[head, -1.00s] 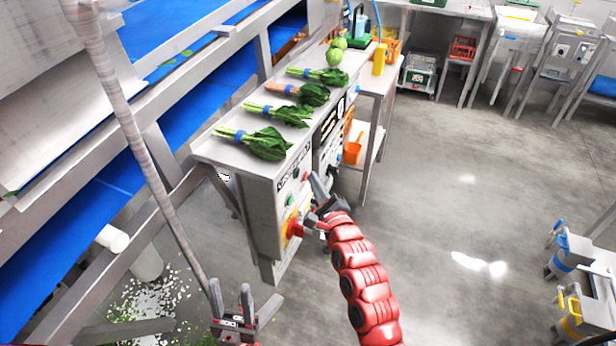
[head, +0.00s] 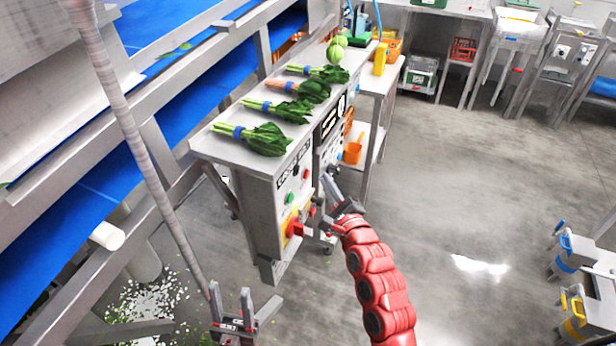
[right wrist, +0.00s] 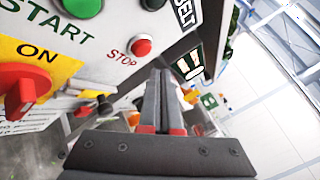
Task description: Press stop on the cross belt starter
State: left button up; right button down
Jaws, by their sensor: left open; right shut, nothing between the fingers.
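The starter panel is on the end of a grey cabinet (head: 262,215), under a black label that ends in "BELT" in the right wrist view (right wrist: 187,12). Its red STOP button (right wrist: 141,47) sits beside the green START button (right wrist: 84,8). Both show in the head view, the red button (head: 306,173) above and right of the green one (head: 289,198). A red rotary switch (head: 293,228) on a yellow plate is below. My right gripper (head: 329,180) is shut and empty, right of the red button and apart from it. My left gripper (head: 245,298) is open and empty, low in front of the cabinet.
Several banded bunches of greens (head: 265,138) lie on the cabinet top. A blue conveyor (head: 90,205) and a slanted pole (head: 140,150) are on the left. A side table with an orange scoop (head: 352,150) stands behind.

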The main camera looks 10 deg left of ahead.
jog(key=d, duration=0.1)
jog(key=s+d+b, duration=0.1)
jog(key=d, duration=0.1)
jog(key=shift+d, duration=0.15)
jog(key=shift+s, duration=0.1)
dwell(0.5)
